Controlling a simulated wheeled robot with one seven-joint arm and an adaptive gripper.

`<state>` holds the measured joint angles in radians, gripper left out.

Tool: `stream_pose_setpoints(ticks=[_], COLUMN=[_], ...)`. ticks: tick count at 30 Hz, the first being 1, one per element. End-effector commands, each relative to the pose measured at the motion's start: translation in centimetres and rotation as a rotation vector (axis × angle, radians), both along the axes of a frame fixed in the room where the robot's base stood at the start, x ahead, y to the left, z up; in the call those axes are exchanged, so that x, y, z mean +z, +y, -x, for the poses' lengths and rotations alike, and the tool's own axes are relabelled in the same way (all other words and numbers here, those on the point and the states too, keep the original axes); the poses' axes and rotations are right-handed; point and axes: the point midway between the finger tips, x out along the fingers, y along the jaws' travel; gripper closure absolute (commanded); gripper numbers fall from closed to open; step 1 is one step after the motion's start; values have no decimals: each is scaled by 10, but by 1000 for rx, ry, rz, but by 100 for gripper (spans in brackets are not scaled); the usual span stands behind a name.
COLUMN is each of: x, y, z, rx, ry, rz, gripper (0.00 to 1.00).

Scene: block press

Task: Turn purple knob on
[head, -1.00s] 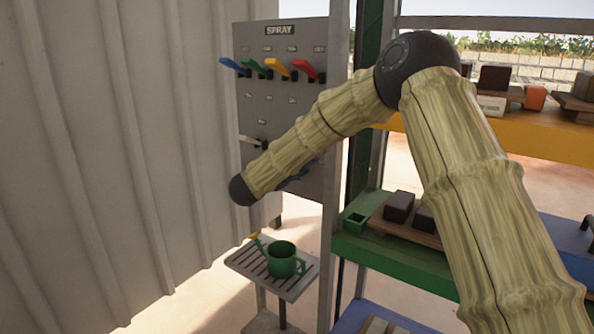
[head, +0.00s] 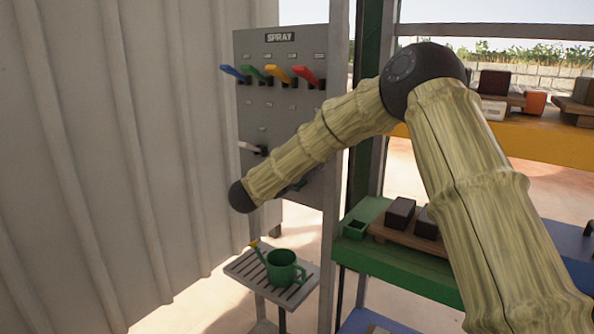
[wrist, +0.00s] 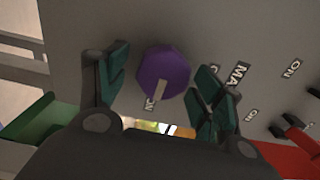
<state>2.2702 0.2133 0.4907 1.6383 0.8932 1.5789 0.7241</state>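The purple knob (wrist: 163,70) is on the grey panel in the wrist view, with a pale pointer stripe towards the lower edge of the picture. The stripe points near a small label, partly covered, beside the knob. My gripper (wrist: 164,63) is open, with one green-padded finger to the left of the knob and the other to the right. I see a gap on the left side; on the right the finger is close, and I cannot tell if it touches. In the head view my arm hides the knob and most of the gripper.
The grey SPRAY panel (head: 296,116) carries blue, green, yellow and red levers and a white lever (head: 250,147) lower down. A green watering can (head: 283,267) stands on a slatted shelf below. Shelves with dark blocks stand right; a corrugated wall is left.

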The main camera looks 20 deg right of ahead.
Motion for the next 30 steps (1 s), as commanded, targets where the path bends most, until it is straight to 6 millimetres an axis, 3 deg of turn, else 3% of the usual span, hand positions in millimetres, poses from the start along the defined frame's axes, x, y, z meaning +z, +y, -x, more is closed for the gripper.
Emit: stream_pose_setpoints(ticks=[11,30], x=[1,1], y=[6,85], z=[4,66], rx=[1,1], ry=[-1,-1], rz=[1,1], gripper=[32,32])
